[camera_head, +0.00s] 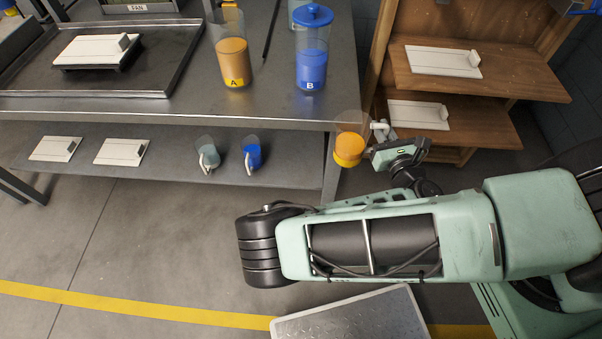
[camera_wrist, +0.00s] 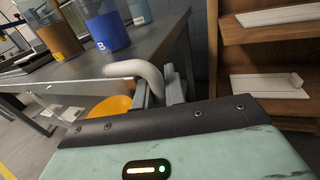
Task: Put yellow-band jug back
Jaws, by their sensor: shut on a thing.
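The yellow-band jug (camera_head: 349,148) is a clear jug with an orange-yellow lower part and a white handle. My gripper (camera_head: 380,132) is shut on its handle and holds it in the air off the right end of the steel table (camera_head: 180,118). In the wrist view the white handle (camera_wrist: 138,72) lies at the gripper's fingers (camera_wrist: 160,88), and the jug's orange part (camera_wrist: 108,106) shows below it, partly hidden by my gripper body. On the table's lower shelf (camera_head: 110,180) stand a grey jug (camera_head: 207,152) and a blue jug (camera_head: 252,153), with free space right of the blue one.
Container A (camera_head: 233,62) with orange liquid and container B (camera_head: 311,65) with blue liquid stand on the tabletop. A dark tray (camera_head: 30,78) is at left. A wooden shelf unit (camera_head: 520,80) with white boards is at right. The table's right leg (camera_head: 331,165) is close to the held jug.

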